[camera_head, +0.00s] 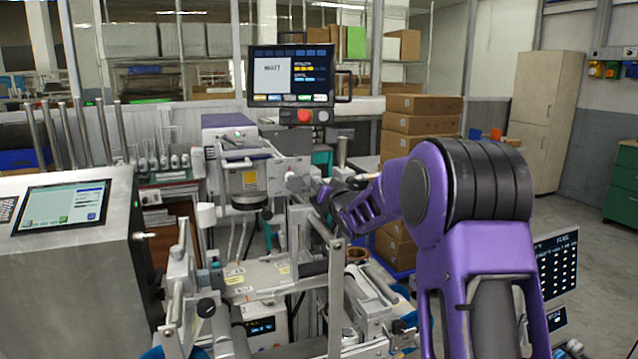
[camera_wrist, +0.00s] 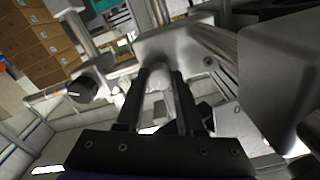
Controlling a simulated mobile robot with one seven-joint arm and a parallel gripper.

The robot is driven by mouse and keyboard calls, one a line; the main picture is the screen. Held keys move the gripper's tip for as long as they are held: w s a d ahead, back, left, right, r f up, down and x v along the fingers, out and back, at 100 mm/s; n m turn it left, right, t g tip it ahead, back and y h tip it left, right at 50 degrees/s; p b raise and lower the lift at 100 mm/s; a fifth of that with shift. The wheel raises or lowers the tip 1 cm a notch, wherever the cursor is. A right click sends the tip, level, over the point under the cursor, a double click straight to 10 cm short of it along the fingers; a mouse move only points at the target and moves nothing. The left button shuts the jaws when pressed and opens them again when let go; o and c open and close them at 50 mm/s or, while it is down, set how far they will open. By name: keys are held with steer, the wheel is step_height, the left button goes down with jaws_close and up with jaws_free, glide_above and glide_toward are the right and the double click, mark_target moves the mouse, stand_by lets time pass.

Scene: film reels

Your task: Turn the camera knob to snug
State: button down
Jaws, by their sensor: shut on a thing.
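The camera assembly (camera_head: 242,177) hangs on a metal bracket at the middle of the head view, with a dark round lens part below it. A pale, rounded knob (camera_wrist: 159,80) shows between my two dark fingers in the wrist view, in front of a metal plate. My gripper (camera_wrist: 162,88) is shut on this knob, with a finger on each side. In the head view my gripper (camera_head: 321,192) reaches in from the right to the bracket's right end. The knob's markings and its turn angle cannot be made out.
A monitor (camera_head: 291,76) with a red button stands above the bracket. Metal rails and rollers (camera_head: 285,270) crowd the space below. A grey console (camera_head: 70,250) with a screen stands at left. Stacked cardboard boxes (camera_head: 422,113) stand behind; open floor lies at right.

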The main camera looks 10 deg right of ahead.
steer(key=shift+a+f, duration=0.1)
steer(key=shift+f, duration=0.2)
steer(key=c, duration=0.5)
jaws_free()
steer(key=shift+r, duration=0.15)
steer(key=shift+s, duration=0.1)
steer(key=s+d, duration=0.1)
steer(key=s, duration=0.4)
steer(key=s+d, duration=0.1)
steer(key=s, duration=0.5)
steer(key=s+d, duration=0.1)
steer(key=s, duration=0.5)
steer(key=shift+d, duration=0.2)
